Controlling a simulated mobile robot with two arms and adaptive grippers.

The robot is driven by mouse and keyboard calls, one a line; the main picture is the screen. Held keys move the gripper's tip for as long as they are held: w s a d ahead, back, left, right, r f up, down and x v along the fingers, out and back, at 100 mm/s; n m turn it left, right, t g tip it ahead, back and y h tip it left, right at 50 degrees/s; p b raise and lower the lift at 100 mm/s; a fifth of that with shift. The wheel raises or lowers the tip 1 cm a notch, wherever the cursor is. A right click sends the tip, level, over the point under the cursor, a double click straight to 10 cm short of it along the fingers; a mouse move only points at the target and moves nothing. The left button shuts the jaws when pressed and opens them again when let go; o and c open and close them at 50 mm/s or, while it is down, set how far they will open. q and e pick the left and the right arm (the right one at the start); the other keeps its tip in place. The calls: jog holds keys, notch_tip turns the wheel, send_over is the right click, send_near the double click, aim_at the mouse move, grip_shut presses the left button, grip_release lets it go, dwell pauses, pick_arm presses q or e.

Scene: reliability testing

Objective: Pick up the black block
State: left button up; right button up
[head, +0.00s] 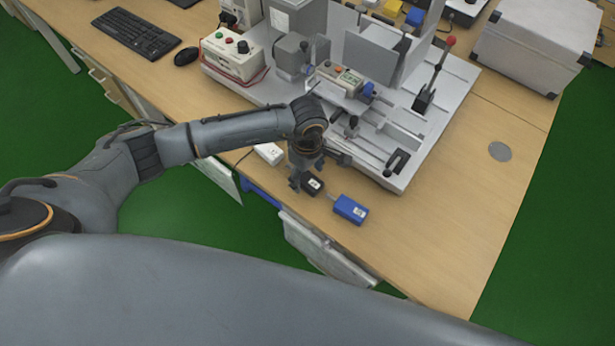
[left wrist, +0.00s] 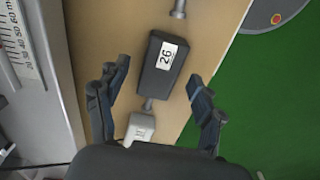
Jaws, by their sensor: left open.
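The black block (head: 313,186) lies on the wooden table near its front edge, between a white block (head: 269,152) and a blue block (head: 350,209). In the left wrist view the black block (left wrist: 160,82) shows a white label reading 26 and a metal pin at its lower end. My left gripper (head: 304,176) is over the black block and partly hides it in the head view. In the left wrist view the open fingers (left wrist: 158,75) stand on either side of the block, with gaps visible. The white block (left wrist: 140,128) shows below it. My right gripper is not in view.
A grey test machine (head: 425,150) with a lever stands just behind the blocks. A control box (head: 235,55), a mouse (head: 186,56) and a keyboard (head: 136,33) are farther left. The table (head: 440,235) is clear right of the blue block.

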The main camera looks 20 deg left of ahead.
pick_arm(q)
jog(key=shift+f, duration=0.55)
jog(key=c, duration=1.3)
jog(key=shift+r, duration=0.15)
